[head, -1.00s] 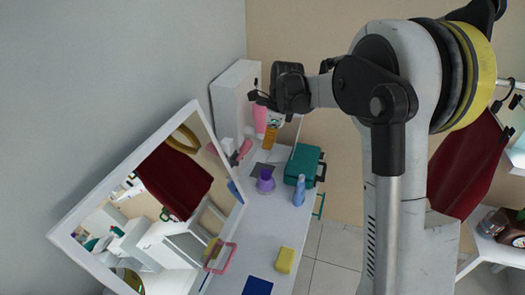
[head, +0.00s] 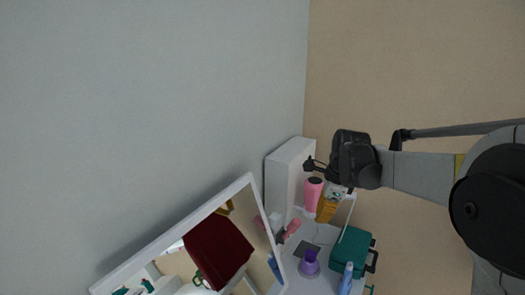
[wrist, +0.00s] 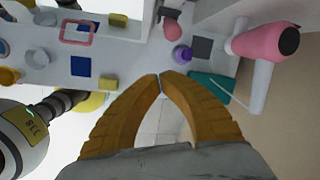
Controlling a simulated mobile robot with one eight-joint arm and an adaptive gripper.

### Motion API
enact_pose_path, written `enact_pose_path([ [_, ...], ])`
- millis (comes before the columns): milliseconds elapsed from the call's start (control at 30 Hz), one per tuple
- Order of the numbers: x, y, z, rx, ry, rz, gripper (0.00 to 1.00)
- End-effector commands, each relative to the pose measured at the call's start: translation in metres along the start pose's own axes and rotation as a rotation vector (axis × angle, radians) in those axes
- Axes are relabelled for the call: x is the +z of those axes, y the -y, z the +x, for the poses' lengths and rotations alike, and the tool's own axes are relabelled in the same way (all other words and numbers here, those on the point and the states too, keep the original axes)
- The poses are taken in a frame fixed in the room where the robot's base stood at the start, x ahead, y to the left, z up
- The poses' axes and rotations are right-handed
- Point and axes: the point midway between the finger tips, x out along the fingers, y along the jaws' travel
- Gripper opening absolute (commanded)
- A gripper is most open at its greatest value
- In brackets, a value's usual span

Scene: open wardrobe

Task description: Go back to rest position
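My gripper (head: 324,218) shows in the head view as orange fingers pointing down, above the far end of the white table. In the wrist view its two orange fingers (wrist: 160,76) meet at the tips. Nothing shows held between them; only pale floor tiles appear in the gap behind the tips. My arm reaches in from the right edge of the head view.
A white shelf unit (head: 282,165) and pink hair dryer (head: 312,192) are close beside my gripper. A teal box (head: 349,250), purple item (head: 309,265) and blue bottle (head: 346,277) stand on the table. A leaning mirror (head: 243,200) is left; upper right is bare wall.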

Motion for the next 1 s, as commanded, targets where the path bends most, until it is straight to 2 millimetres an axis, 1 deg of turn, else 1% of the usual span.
enact_pose_path([
  [33, -0.001, -0.018, -0.002, -0.02, -0.004, -0.091, 0.0],
  [67, -0.001, -0.029, -0.006, -0.036, -0.008, -0.161, 0.0],
  [100, -0.002, -0.044, -0.011, -0.058, -0.016, -0.262, 0.0],
  [167, -0.004, -0.069, -0.017, -0.092, -0.031, -0.42, 0.0],
  [200, -0.006, -0.085, -0.019, -0.113, -0.044, -0.524, 0.0],
  [267, -0.01, -0.11, -0.021, -0.145, -0.068, -0.683, 0.0],
  [300, -0.013, -0.127, -0.021, -0.164, -0.085, -0.788, 0.0],
  [367, -0.018, -0.152, -0.018, -0.192, -0.117, -0.945, 0.0],
  [400, -0.022, -0.169, -0.015, -0.208, -0.141, -1.05, 0.0],
  [467, -0.028, -0.193, -0.008, -0.232, -0.179, -1.203, 0.0],
  [500, -0.032, -0.209, -0.003, -0.245, -0.205, -1.301, 0.0],
  [600, -0.041, -0.24, 0.012, -0.269, -0.272, -1.514, 0.0],
  [700, -0.048, -0.262, 0.025, -0.282, -0.327, -1.673, 0.0],
  [800, -0.053, -0.275, 0.034, -0.288, -0.367, -1.776, 0.0],
  [900, -0.055, -0.281, 0.038, -0.289, -0.386, -1.828, 0.0],
  [1000, -0.055, -0.282, 0.038, -0.289, -0.392, -1.841, 0.0],
])
